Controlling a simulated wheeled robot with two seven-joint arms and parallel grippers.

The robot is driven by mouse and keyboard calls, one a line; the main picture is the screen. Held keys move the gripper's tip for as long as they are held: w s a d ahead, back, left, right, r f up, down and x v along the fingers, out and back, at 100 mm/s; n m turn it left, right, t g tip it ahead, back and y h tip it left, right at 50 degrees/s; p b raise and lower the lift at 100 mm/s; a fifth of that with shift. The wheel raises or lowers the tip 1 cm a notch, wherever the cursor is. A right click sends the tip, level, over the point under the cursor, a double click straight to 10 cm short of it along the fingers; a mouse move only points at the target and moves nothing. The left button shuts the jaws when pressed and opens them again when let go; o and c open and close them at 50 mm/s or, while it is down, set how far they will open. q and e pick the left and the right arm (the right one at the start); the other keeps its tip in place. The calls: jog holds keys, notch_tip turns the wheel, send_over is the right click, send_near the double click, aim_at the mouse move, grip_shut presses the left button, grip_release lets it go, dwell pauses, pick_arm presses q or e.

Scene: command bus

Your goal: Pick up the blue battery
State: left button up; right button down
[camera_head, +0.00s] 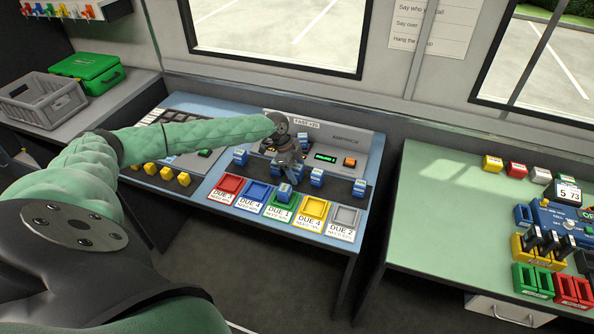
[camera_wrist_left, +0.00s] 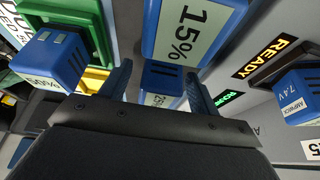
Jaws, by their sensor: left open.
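Several blue batteries stand on the blue bench. One blue battery (camera_wrist_left: 160,76) lies between my left gripper's fingers in the left wrist view, its label partly hidden. A larger-looking blue battery (camera_wrist_left: 190,35) marked 15% is just beyond. Another blue battery (camera_head: 284,192) sits at the green DUE 1 tray (camera_head: 274,206). More blue batteries stand left (camera_head: 240,157) and right (camera_head: 317,177) of the gripper. My left gripper (camera_head: 289,163) is open, pointing down over the bench; its fingers also show in the left wrist view (camera_wrist_left: 160,92). Contact with a battery cannot be told. My right gripper is not in view.
Red (camera_head: 227,188), blue (camera_head: 254,194), yellow (camera_head: 311,213) and grey (camera_head: 344,222) trays line the bench front. A charger panel (camera_head: 345,139) stands behind. The green table (camera_head: 440,215) at right has a clear left half. A grey crate (camera_head: 42,100) is at far left.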

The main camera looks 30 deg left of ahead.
aim_at(297, 166)
pick_arm(q)
jog(key=shift+f, duration=0.15)
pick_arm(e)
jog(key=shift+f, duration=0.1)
pick_arm(q)
jog(key=c, duration=1.2)
jog(key=shift+o, duration=0.2)
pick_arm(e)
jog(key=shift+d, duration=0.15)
